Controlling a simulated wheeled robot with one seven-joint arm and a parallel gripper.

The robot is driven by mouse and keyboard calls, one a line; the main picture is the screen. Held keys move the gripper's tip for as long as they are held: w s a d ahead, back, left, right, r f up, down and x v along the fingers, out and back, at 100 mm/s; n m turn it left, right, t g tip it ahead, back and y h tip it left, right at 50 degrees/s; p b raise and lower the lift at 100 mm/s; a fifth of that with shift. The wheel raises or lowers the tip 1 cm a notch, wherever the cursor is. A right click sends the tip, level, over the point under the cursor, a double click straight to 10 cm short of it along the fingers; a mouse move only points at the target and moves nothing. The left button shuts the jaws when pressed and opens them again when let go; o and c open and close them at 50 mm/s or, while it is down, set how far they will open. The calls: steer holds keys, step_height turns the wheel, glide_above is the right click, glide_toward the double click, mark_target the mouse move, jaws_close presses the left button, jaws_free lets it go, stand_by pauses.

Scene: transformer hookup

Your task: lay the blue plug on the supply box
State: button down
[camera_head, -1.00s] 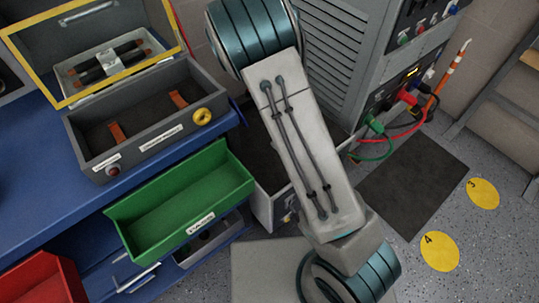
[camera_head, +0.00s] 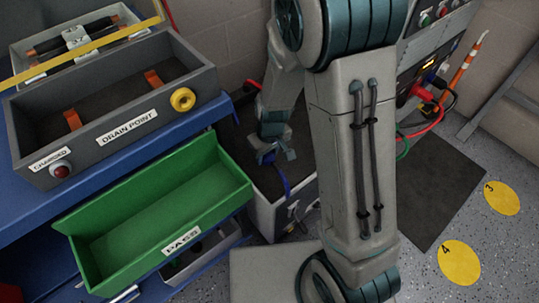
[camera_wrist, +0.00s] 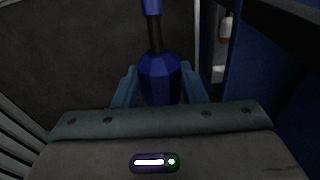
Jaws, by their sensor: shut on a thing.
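The blue plug (camera_wrist: 160,79) is between my gripper's two fingers (camera_wrist: 160,88) in the wrist view, with its narrower end pointing away. My gripper (camera_head: 274,156) is shut on it. In the head view a blue piece of the plug (camera_head: 282,184) shows just below the fingers. The grey box with a dark top, apparently the supply box (camera_head: 265,210), stands on the floor right of the blue bench. The gripper is over its dark top. My arm hides the box's right side, and I cannot tell whether the plug touches the top.
A green tray (camera_head: 160,215) juts from the blue bench (camera_head: 20,222), left of the box. The grey drain point box (camera_head: 130,120) sits on the bench. A cabinet with red and green cables (camera_head: 425,80) stands at right. A dark mat (camera_head: 445,190) lies clear.

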mark_target(261, 167)
steer(key=f, duration=0.1)
steer(key=w+a+f+b, duration=0.1)
steer(key=w+f, duration=0.1)
steer(key=shift+w+a+f+b, duration=0.2)
steer(key=shift+w+a+b, duration=0.05)
steer(key=shift+a+b, duration=0.15)
step_height(261, 167, down, 2)
steer(key=shift+s+d+b, duration=0.1)
steer(key=shift+b, duration=0.8)
steer(key=shift+f+b, duration=0.55)
steer(key=shift+f, duration=0.15)
steer(key=c, duration=0.8)
jaws_free()
steer(key=r+p, duration=0.1)
steer(key=r, duration=0.3)
steer(key=s+r+p, duration=0.1)
steer(key=r+p, duration=0.1)
steer(key=r, duration=0.3)
steer(key=d+r+p, duration=0.1)
steer(key=r+p, duration=0.1)
steer(key=r, duration=0.2)
steer(key=shift+s+r, duration=0.15)
steer(key=shift+r, duration=0.25)
